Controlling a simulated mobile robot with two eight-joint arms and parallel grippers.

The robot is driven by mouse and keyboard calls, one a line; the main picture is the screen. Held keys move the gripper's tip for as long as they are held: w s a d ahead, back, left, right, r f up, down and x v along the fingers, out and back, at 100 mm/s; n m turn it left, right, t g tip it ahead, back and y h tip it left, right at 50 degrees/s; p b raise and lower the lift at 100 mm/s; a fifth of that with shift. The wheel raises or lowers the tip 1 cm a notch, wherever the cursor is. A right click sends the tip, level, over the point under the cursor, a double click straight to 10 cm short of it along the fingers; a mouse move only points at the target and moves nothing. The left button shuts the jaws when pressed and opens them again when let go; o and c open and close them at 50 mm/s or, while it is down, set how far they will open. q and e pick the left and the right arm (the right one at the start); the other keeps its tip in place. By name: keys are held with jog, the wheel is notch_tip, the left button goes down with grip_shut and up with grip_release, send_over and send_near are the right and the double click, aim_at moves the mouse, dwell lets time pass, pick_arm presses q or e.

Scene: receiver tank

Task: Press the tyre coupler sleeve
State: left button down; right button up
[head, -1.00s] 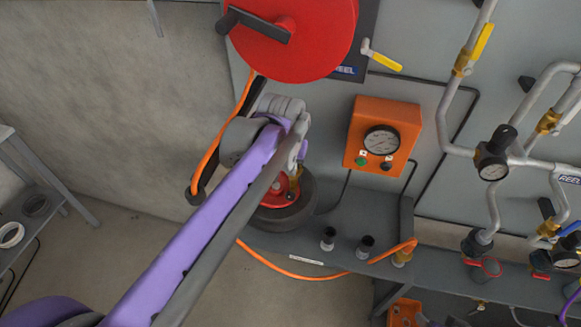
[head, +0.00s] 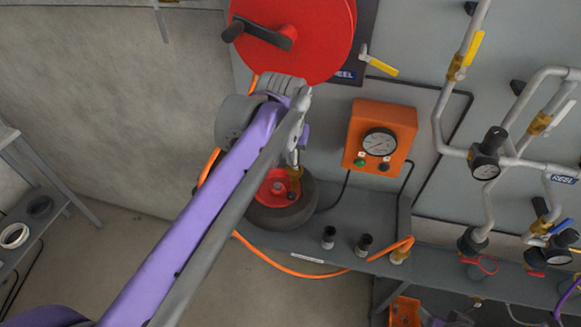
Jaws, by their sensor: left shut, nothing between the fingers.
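A dark tyre with a red hub (head: 268,187) sits on the grey bench below the red reel, partly hidden by my left arm. A small brass coupler (head: 295,178) stands up at the right side of the hub, and its sleeve is too small to make out clearly. My left gripper (head: 292,158) is shut and empty, pointing down just above the coupler. I cannot tell whether its tips touch the coupler. My right gripper is not in view.
An orange hose (head: 290,271) loops along the bench front to a brass fitting. An orange gauge box (head: 380,138) is on the wall to the right. Two dark fittings (head: 363,245) stand on the bench. The red reel (head: 310,35) hangs above my arm.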

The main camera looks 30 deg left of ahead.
pick_arm(q)
jog(key=v, duration=0.6)
jog(key=shift+f, duration=0.1)
jog(key=s+d+f+m+t, duration=0.1)
jog(key=s+d+f, duration=0.2)
jog(key=s+f, duration=0.3)
jog(key=s+d+f+m+t, duration=0.1)
jog(key=s+d+f, duration=0.2)
jog(key=s+f, duration=0.4)
notch_tip(320, 180, down, 6)
jog(key=shift+f+m+t+h, duration=0.15)
jog(key=shift+m+t+h, duration=0.15)
jog(key=shift+t+h, duration=0.1)
jog(key=shift+s+d, duration=0.1)
